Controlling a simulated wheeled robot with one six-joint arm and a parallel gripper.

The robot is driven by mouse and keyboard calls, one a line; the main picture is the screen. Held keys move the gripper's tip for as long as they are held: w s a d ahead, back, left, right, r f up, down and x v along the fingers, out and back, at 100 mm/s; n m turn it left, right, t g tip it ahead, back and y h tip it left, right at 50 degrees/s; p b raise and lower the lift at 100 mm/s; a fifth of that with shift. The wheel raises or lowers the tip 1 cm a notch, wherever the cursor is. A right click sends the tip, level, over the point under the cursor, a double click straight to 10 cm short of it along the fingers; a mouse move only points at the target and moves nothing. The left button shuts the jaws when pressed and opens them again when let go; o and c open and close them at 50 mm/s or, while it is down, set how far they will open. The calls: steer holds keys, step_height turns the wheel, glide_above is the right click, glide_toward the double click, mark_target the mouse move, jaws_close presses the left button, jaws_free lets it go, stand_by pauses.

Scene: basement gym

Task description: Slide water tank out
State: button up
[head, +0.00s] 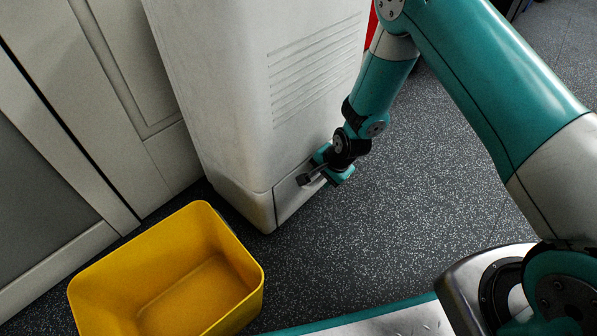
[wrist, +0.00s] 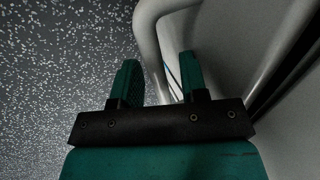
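The water tank (head: 288,206) is the pale panel low on the side of a tall white appliance (head: 235,90), outlined by a dark seam. It looks seated in the housing. My gripper (head: 318,174) is low beside this panel, close to its face. In the wrist view my two green fingers (wrist: 160,82) stand apart. A pale bent bar, seemingly the tank's handle (wrist: 148,30), runs down behind and between them, with a gap visible beside it. I cannot tell if a finger touches the bar. In the head view the gripper hides the handle.
A yellow open bin (head: 252,285) stands empty on the floor left of the appliance's front corner. White cabinets (head: 110,100) are at the left. Speckled dark floor (head: 400,190) is clear right of the appliance. A red thing (head: 371,25) shows partly behind it.

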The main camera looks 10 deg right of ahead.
steer(key=shift+p, duration=0.3)
stand_by(0.4)
jaws_close()
